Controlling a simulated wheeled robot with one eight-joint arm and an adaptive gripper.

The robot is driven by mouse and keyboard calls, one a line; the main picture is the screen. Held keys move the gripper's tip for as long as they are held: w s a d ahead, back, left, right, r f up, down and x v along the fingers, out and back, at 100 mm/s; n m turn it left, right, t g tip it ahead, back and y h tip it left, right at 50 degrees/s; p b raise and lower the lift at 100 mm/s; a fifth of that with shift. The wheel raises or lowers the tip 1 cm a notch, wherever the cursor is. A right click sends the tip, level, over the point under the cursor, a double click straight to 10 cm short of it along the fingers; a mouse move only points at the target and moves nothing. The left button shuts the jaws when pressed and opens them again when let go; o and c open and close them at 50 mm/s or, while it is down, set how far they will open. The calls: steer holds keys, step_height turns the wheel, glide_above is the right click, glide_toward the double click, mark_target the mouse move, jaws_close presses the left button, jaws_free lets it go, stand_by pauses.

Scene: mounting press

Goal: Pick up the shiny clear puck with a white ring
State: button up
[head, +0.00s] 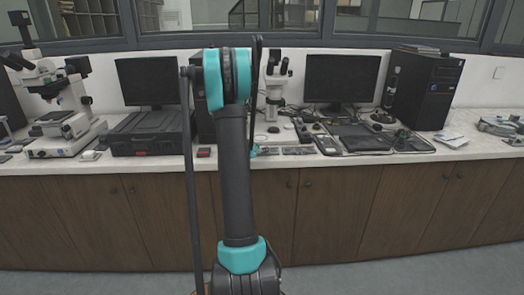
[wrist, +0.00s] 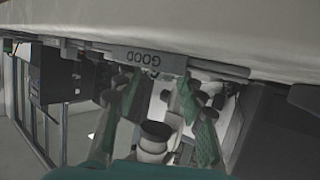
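I cannot make out the shiny clear puck with a white ring in either view; it may be hidden or too small to tell. My gripper (wrist: 158,108) shows in the wrist view with its green-padded fingers apart and nothing seen between them but background. It is close to the counter edge by a grey plate marked GOOD (wrist: 150,60), which appears upside down. In the head view my upraised arm hides most of my gripper and part of the counter behind it.
The white counter (head: 130,161) carries a microscope (head: 62,110) at left, a black case (head: 150,135), a second microscope (head: 274,85), monitors, and a black computer tower (head: 426,90) at right. Small flat trays (head: 298,150) lie near the front edge. Wooden cabinets (head: 330,205) stand below.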

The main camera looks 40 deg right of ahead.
steer(key=c, duration=0.7)
steer(key=shift+c, duration=0.2)
steer(key=shift+r, duration=0.15)
